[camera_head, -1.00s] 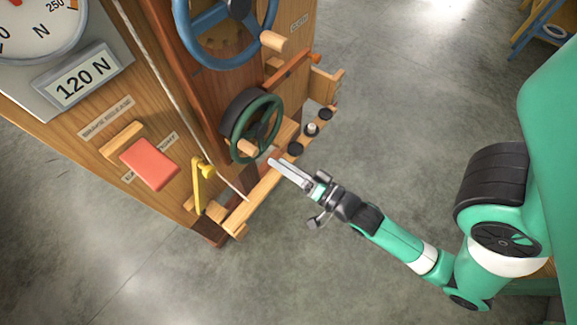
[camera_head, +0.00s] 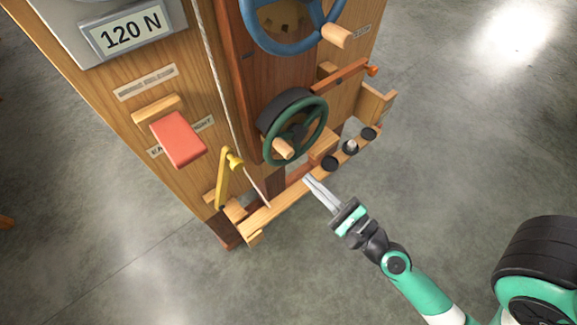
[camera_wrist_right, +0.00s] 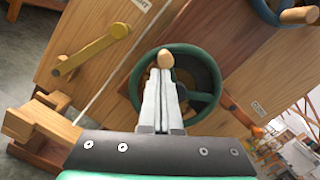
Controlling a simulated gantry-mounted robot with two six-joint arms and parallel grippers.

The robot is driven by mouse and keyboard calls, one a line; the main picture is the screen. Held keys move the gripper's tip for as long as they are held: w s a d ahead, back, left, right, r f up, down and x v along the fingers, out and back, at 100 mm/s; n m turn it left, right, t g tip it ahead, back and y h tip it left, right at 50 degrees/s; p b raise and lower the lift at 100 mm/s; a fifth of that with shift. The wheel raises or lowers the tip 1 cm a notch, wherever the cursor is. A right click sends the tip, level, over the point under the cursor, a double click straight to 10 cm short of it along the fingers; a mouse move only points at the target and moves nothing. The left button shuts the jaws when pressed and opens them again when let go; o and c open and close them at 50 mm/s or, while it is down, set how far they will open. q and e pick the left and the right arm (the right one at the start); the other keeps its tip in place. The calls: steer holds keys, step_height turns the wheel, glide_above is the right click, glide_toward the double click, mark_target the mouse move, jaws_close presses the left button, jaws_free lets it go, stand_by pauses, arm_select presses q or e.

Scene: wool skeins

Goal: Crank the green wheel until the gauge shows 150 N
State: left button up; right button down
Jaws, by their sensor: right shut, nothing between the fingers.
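The green wheel (camera_head: 296,130) is mounted upright on the wooden machine, with a wooden crank knob (camera_head: 283,149) on its lower left in the head view. The wheel (camera_wrist_right: 205,97) and its knob (camera_wrist_right: 166,59) also show in the right wrist view, partly behind my fingers. The display (camera_head: 128,32) under the gauge reads 120 N; the gauge dial is out of view. My right gripper (camera_head: 311,184) is shut and empty, just below and right of the knob in the head view. In the right wrist view the fingertips (camera_wrist_right: 161,72) overlap the knob's lower end; I cannot tell whether they touch. My left gripper is not in view.
A blue wheel (camera_head: 290,45) with a wooden knob is above the green one. A red padded lever (camera_head: 178,139) and a yellow crank (camera_head: 225,180) are to the left. A ledge (camera_head: 280,208) with several dark weights runs below. Open floor lies right of the machine.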

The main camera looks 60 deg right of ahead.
mark_target(287, 151)
arm_select(q)
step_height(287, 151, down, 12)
steer(key=b, duration=0.9)
arm_select(e)
step_height(287, 151, down, 8)
steer(key=d+m+t+h, duration=0.1)
steer(key=d+m, duration=0.1)
steer(key=m, duration=0.4)
arm_select(q)
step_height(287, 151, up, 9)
steer(key=p, duration=0.9)
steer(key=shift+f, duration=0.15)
arm_select(e)
steer(key=w+d+r, duration=0.2)
steer(key=w+r, duration=0.4)
steer(key=w, duration=0.4)
steer(key=shift+d, duration=0.4)
steer(key=shift+f, duration=0.1)
step_height(287, 151, up, 2)
steer(key=shift+d+r+p, duration=0.1)
steer(key=shift+p, duration=0.85)
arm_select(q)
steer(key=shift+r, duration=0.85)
arm_select(e)
steer(key=shift+d, duration=0.1)
